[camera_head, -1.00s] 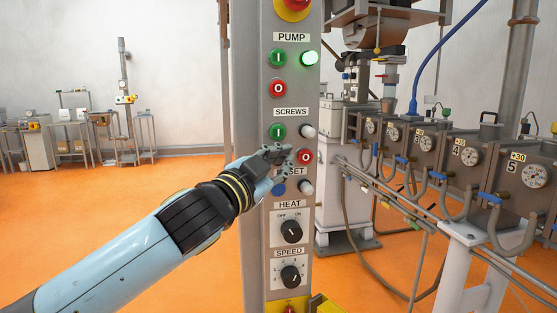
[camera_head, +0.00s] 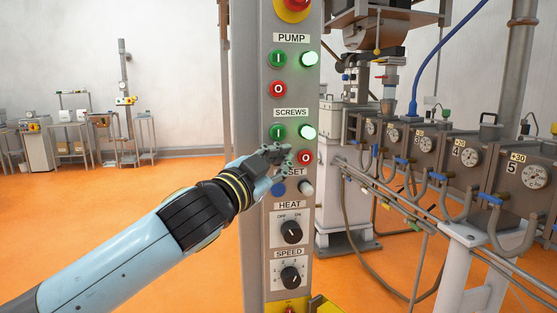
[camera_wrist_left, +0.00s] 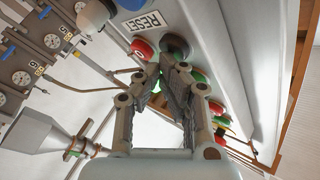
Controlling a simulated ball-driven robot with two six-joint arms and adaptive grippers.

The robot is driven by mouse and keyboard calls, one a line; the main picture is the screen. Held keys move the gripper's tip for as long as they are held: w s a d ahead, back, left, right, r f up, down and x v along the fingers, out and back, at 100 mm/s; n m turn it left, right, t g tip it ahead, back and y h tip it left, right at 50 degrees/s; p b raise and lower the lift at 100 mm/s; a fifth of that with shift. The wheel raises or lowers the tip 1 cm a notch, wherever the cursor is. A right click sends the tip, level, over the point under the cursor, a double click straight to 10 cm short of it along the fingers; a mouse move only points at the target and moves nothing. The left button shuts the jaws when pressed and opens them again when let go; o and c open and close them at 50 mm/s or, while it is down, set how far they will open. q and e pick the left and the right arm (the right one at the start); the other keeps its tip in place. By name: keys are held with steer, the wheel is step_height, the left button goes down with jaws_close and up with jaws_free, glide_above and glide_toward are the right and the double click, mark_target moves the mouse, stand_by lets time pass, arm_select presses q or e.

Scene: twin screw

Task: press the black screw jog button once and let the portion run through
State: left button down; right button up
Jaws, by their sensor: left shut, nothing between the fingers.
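The black jog button (camera_wrist_left: 175,45) shows in the left wrist view beside the red screws stop button (camera_wrist_left: 142,50). In the head view it is hidden behind my left gripper (camera_head: 284,155). My left gripper is shut and empty, its fingertips at the black button; I cannot tell whether they touch it. The screws lamp (camera_head: 308,132) glows green beside the green screws start button (camera_head: 277,132). The red stop button (camera_head: 305,157) shows just right of the fingertips. My right gripper is not in view.
The grey control column (camera_head: 250,110) also carries the lit pump lamp (camera_head: 310,59), blue reset button (camera_head: 278,189), heat knob (camera_head: 291,231) and speed knob (camera_head: 291,277). The machine barrel (camera_head: 450,160) with gauges and pipes stands right. Open orange floor lies left.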

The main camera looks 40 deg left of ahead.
arm_select(q)
steer(key=shift+s+d, duration=0.55)
steer(key=shift+d, duration=0.05)
steer(key=s+d+p, duration=0.2)
steer(key=s+d, duration=0.1)
steer(key=shift+s+d, duration=0.1)
steer(key=shift+d, duration=0.3)
steer(key=shift+f, duration=0.1)
stand_by(0.6)
